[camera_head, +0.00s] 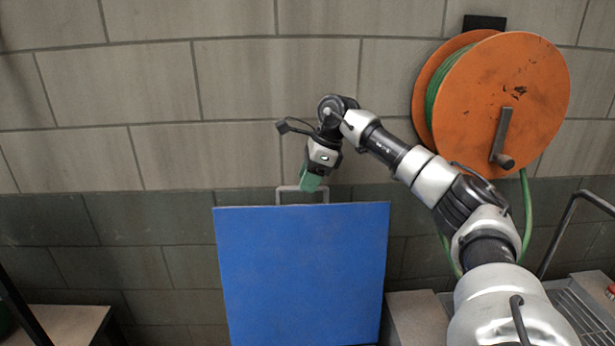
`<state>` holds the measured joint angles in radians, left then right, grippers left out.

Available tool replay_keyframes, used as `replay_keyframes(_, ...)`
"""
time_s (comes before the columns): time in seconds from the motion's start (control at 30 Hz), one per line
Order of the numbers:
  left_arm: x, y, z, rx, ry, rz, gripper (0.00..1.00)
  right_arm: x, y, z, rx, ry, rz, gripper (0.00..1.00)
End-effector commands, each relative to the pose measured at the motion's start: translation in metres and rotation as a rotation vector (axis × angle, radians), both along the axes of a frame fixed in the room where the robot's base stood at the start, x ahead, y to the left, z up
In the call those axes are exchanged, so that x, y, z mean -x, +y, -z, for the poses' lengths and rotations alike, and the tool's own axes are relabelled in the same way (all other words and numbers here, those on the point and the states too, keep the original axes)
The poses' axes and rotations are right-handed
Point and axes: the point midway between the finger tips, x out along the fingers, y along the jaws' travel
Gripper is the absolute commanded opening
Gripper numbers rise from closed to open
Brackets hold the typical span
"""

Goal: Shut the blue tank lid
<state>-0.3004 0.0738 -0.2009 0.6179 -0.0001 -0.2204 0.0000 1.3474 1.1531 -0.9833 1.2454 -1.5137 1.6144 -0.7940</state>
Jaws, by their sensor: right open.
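The blue tank lid (303,275) stands raised, close to upright, in the lower middle of the head view. A grey handle (302,190) sticks up from its top edge. My right gripper (309,184) is at the handle, pointing down, with its green fingertips overlapping the handle in the picture. It is open; I cannot tell whether the fingers touch the handle. The tank under the lid is hidden or below the picture. My left gripper is not in view.
An orange hose reel (530,85) with a green hose (527,215) hangs on the block wall (245,85) at the right. A tan surface (60,325) is at the lower left. A dark metal rail (562,230) stands at the right.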

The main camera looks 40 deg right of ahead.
Motion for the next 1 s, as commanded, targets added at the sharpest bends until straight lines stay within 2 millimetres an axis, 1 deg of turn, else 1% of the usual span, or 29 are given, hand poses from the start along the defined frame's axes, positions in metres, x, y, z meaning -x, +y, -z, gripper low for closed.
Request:
replay_keyframes(0.03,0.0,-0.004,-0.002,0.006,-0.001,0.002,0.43,-0.001,0.001,0.003,0.0,0.002,-0.001,0.4)
replay_keyframes(0.1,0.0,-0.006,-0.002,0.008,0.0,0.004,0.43,-0.002,0.002,0.006,-0.001,0.001,0.0,0.4)
replay_keyframes(0.37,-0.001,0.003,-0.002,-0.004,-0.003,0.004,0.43,-0.002,0.003,0.008,-0.001,0.0,0.0,0.4)
replay_keyframes(0.4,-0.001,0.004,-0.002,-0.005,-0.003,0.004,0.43,-0.002,0.003,0.008,-0.001,0.0,0.0,0.37)
replay_keyframes(0.47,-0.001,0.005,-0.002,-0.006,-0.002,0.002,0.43,-0.002,0.003,0.008,-0.001,0.0,0.0,0.28)
replay_keyframes(0.63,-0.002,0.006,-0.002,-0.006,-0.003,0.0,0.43,-0.002,0.003,0.008,-0.001,0.0,0.0,0.02)
replay_keyframes(0.67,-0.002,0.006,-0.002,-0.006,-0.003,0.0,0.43,-0.002,0.003,0.008,-0.001,0.0,0.0,0.0)
replay_keyframes(1.0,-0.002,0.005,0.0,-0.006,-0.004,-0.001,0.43,-0.001,0.003,0.008,0.005,-0.007,0.0,0.0)
